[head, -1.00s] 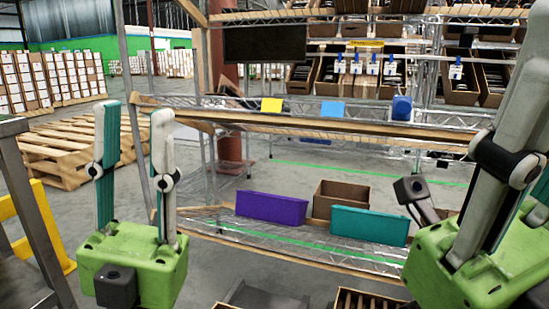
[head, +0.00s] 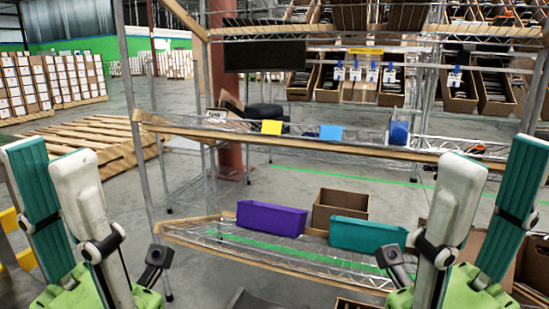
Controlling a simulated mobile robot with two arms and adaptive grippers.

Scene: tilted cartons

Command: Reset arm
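My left gripper (head: 48,152) is at the lower left of the head view, its fingers pointing up. The white and teal fingers stand apart with nothing between them. My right gripper (head: 499,150) is at the lower right, also pointing up, with its fingers apart and empty. Both grippers are in front of the rack and do not visibly touch anything. Their green bodies are partly cut off by the bottom edge of the view.
A wire rack holds a purple bin (head: 271,218), a teal bin (head: 367,235) and a brown carton (head: 340,207) on its lower shelf. Its middle shelf (head: 300,139) carries yellow and blue items. Pallets (head: 92,146) lie at the left. Cartons stand near my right gripper.

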